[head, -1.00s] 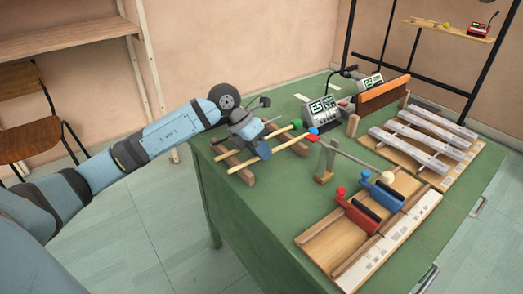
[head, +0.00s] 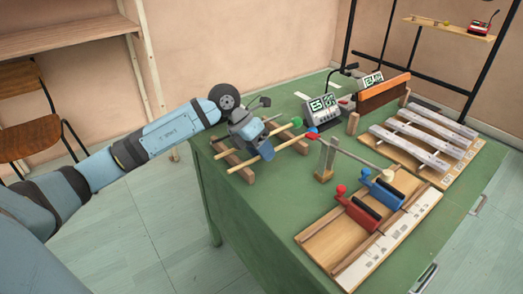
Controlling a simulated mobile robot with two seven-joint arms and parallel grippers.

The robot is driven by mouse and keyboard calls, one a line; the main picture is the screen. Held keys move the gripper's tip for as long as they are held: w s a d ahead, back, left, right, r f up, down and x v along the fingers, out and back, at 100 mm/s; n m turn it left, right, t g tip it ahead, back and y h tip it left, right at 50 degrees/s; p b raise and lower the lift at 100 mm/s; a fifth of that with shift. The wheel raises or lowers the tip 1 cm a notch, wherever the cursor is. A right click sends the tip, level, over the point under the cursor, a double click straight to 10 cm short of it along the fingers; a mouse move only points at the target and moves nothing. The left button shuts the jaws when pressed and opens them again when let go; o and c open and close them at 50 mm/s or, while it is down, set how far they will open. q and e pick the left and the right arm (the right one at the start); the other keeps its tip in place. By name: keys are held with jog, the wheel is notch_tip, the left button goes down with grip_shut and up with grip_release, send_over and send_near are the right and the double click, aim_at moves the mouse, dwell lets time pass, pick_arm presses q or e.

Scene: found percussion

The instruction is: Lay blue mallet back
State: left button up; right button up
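A small blue mallet head (head: 314,130) shows on the green table, close against a red head (head: 311,136). I cannot clearly separate their sticks. A green-headed mallet (head: 297,122) lies just behind, its pale stick across the wooden rack (head: 240,170). My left gripper (head: 256,142) reaches down over the rack, pointing at the sticks, with its fingers at stick height. Its fingers hide part of the sticks, so whether they close on one cannot be told. My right gripper is out of view.
A wooden stand (head: 324,174) holds a rod with a cream ball just right of the mallet heads. Red (head: 356,213) and blue (head: 383,192) blocks sit on a wooden board in front. Metal bars (head: 410,147) and a display box (head: 322,108) stand beyond. The table's left front is clear.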

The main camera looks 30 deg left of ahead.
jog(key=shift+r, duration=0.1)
pick_arm(q)
jog(key=p+v, duration=0.1)
jog(key=v, duration=0.4)
jog(key=p+v, duration=0.2)
jog(key=v, duration=0.6)
jog(key=shift+s+r, duration=0.15)
jog(key=shift+r, duration=0.2)
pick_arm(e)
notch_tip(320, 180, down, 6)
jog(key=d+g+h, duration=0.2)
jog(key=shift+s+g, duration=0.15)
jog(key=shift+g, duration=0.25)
pick_arm(q)
jog(key=shift+a, duration=0.15)
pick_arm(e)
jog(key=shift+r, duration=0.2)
